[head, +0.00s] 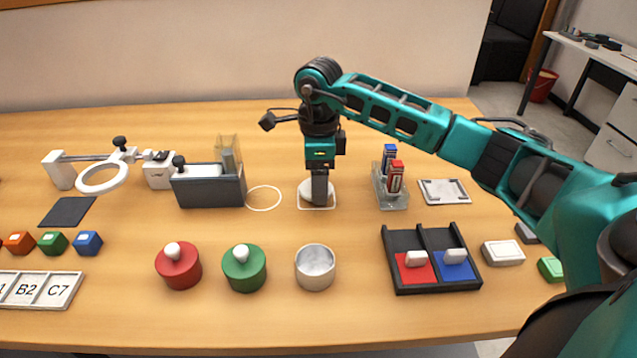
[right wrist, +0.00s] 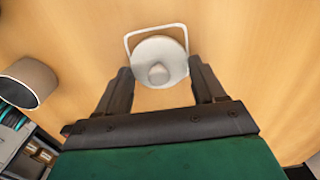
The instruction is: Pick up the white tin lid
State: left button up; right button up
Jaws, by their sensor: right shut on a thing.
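The white tin lid (head: 308,190) is a round white disc with a knob, at the white outline mark on the table. My right gripper (head: 319,200) reaches down over it from above and is shut on it. In the right wrist view the lid (right wrist: 160,48) shows between my two fingertips (right wrist: 160,72), with its knob facing the camera. I cannot tell whether the lid is clear of the table. The open, pale tin (head: 315,268) stands in front of the lid and also shows in the right wrist view (right wrist: 35,75). My left gripper is not in view.
A red tin (head: 178,268) and a green tin (head: 244,270), both lidded, stand left of the open tin. A dark two-bay tray (head: 432,284) is at the right, a clear holder (head: 391,200) behind it. A dark box (head: 208,190) stands left of the lid.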

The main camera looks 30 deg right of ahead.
notch_tip(320, 180, up, 18)
jog(key=p, duration=0.3)
jog(key=s+a+f+n, duration=0.4)
jog(key=s+a+n, duration=0.1)
jog(key=s+n, duration=0.25)
jog(key=s+a+f+n, duration=0.4)
jog(key=s+a+n, duration=0.1)
jog(key=s+n, duration=0.25)
jog(key=f+b, duration=0.1)
jog(key=f, duration=0.1)
jog(key=f+b, duration=0.1)
jog(key=f, duration=0.1)
jog(key=f+b, duration=0.1)
jog(key=f, duration=0.1)
jog(key=shift+w+a+b, duration=0.1)
jog(key=shift+w+b, duration=0.25)
jog(key=shift+f+b, duration=0.2)
jog(key=shift+b, duration=0.1)
jog(key=shift+f, duration=0.15)
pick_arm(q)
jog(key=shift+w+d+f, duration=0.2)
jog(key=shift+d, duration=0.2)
